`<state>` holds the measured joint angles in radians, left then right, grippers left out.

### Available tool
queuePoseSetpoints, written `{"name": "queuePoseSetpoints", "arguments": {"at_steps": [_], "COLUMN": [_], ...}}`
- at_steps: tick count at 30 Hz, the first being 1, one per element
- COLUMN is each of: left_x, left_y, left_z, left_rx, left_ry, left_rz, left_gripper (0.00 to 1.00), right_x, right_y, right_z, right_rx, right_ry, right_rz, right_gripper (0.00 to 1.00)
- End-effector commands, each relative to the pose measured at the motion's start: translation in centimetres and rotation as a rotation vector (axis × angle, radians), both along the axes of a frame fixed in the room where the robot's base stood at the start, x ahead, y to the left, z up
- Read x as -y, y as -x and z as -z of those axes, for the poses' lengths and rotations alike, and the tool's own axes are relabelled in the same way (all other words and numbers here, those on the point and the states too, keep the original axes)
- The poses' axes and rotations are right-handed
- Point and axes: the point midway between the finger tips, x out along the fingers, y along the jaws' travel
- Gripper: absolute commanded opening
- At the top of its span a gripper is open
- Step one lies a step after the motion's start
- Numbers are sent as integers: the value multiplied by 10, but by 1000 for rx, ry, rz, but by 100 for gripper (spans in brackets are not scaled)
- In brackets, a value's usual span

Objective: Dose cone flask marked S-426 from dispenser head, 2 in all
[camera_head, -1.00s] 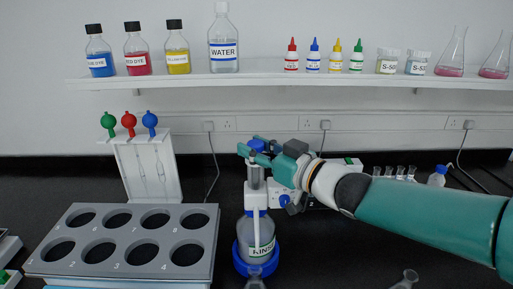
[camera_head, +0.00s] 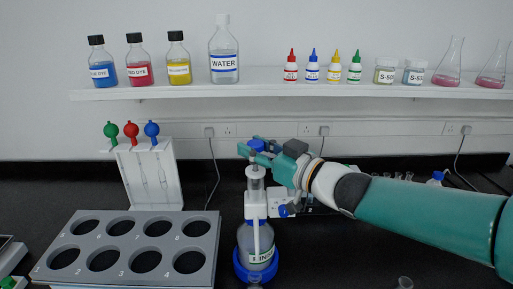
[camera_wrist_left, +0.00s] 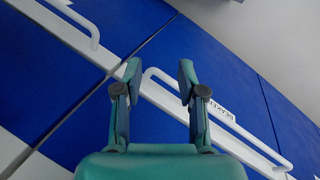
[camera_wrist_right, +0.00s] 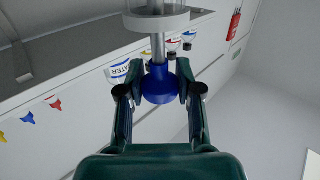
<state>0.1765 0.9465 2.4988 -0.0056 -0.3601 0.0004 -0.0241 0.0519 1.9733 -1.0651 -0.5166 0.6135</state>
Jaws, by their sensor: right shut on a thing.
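The dispenser head (camera_head: 256,205) is a white pump with a glass cylinder, on a bottle (camera_head: 257,250) with a partly readable label, standing in a blue ring (camera_head: 255,274). My right gripper (camera_head: 258,150) is shut on the blue knob (camera_head: 256,144) at its top; the right wrist view shows this knob (camera_wrist_right: 158,85) between both fingers. A small glass piece (camera_head: 255,286) is cut off at the bottom edge in front of the bottle; no S-426 mark is readable. My left gripper (camera_wrist_left: 160,80) is open and empty, in front of blue cabinet doors.
A grey rack (camera_head: 135,250) with empty holes stands left of the bottle, a pipette stand (camera_head: 148,175) behind it. A shelf (camera_head: 300,92) holds dye bottles, water, dropper bottles, jars and pink flasks.

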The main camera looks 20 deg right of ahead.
Motion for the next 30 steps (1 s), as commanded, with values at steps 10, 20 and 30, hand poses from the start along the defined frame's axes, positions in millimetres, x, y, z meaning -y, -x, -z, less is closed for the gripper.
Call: {"name": "queuePoseSetpoints", "arguments": {"at_steps": [10, 20, 30], "left_x": [0, 0, 0], "left_y": [0, 0, 0], "left_z": [0, 0, 0], "left_rx": [0, 0, 0], "left_ry": [0, 0, 0], "left_rz": [0, 0, 0], "left_gripper": [40, 40, 40], "right_x": [0, 4, 34], "right_y": [0, 7, 59], "right_z": [0, -1, 0], "right_rx": [2, 2, 4], "right_ry": [-1, 0, 0], "right_rz": [-1, 1, 5], "right_gripper": [61, 61, 61]}}
